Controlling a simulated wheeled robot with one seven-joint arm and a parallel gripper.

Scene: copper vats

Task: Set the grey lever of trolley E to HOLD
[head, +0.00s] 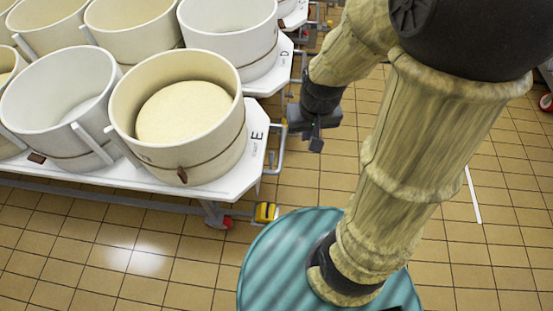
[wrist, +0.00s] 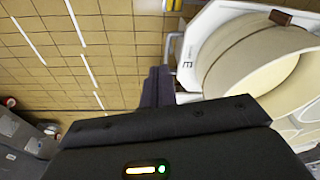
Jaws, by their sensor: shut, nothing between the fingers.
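Trolley E (head: 225,187) is a white flat trolley marked with a black E, at the left in the head view and at the upper right in the wrist view (wrist: 186,42). A grey bent bar (head: 279,150) stands out from its right end. I cannot tell whether this is the grey lever, and no HOLD mark is readable. A yellow block (head: 265,212) sits low at the trolley's corner. My gripper (head: 316,145) is shut and empty, just right of the bar and apart from it in the head view. Its dark fingers show in the wrist view (wrist: 156,85).
A cream vat (head: 120,95) with a pale round mass inside stands on trolley E, beside a white vat (head: 20,105). More vats and trolleys stand behind. A red caster (head: 226,223) is under the trolley.

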